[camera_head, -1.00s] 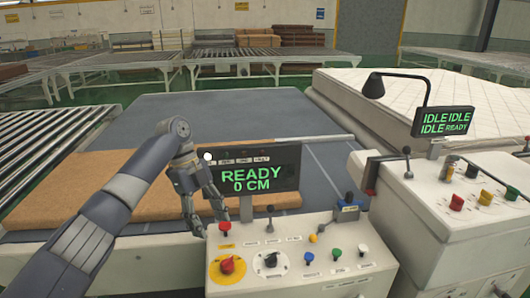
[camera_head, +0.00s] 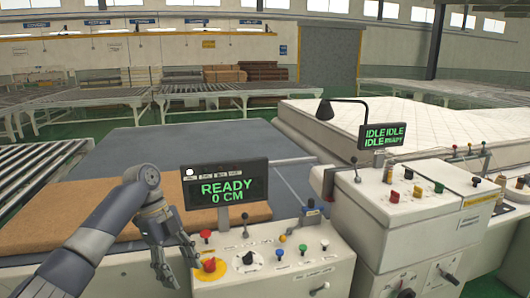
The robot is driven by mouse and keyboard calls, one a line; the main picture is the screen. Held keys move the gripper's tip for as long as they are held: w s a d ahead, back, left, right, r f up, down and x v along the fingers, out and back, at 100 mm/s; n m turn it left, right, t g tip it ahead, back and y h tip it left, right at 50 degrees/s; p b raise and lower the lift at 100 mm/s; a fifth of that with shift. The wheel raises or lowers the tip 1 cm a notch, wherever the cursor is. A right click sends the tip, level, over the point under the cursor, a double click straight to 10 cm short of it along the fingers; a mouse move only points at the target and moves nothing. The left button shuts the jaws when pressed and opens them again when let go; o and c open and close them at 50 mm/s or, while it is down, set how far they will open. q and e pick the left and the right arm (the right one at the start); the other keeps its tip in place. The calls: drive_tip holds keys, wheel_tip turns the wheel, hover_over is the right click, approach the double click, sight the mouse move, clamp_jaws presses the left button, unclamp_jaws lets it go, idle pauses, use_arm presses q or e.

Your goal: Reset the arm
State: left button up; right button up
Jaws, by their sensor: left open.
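My left arm comes in from the lower left. Its gripper (camera_head: 178,262) is open and empty, with the fingers pointing down. It hangs just left of the white control console (camera_head: 262,278), beside the red knob (camera_head: 209,265) on its yellow disc. The screen (camera_head: 225,184) above the console reads READY 0 CM. My right arm is not in view.
A brown slab (camera_head: 60,215) lies on the grey table (camera_head: 190,145) behind the arm. A second console (camera_head: 400,215) with an IDLE screen (camera_head: 383,136) stands at the right, before a white mattress (camera_head: 300,125). Rollers (camera_head: 30,165) run at the left.

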use_arm(q)
drive_tip(key=s+d+f+n+t, duration=0.1)
drive_tip(key=s+d+f+n, duration=0.35)
drive_tip(key=s+f, duration=0.55)
drive_tip(key=s+d+f+n+t, duration=0.1)
drive_tip(key=s+d+f+n, duration=0.35)
drive_tip(key=f, duration=0.85)
drive_tip(key=s+a+r+n+t+y, duration=0.1)
drive_tip(key=s+a+n, duration=0.25)
drive_tip(key=s, duration=0.25)
drive_tip(key=s+a+r+n+t+y, duration=0.1)
drive_tip(key=s+a+n+t, duration=0.15)
drive_tip(key=s+n, duration=0.35)
drive_tip(key=s+a+n+y, duration=0.1)
drive_tip(key=s+a+n, duration=0.2)
drive_tip(key=s, duration=0.4)
wheel_tip(320, 180, down, 25)
drive_tip(key=s, duration=0.1)
drive_tip(key=s+a+f+g, duration=0.2)
drive_tip(key=s+f, duration=1.5)
drive_tip(key=shift+s+a+y, duration=0.25)
drive_tip(key=shift+a+y, duration=0.05)
drive_tip(key=shift+a, duration=0.1)
drive_tip(key=shift+f, duration=0.1)
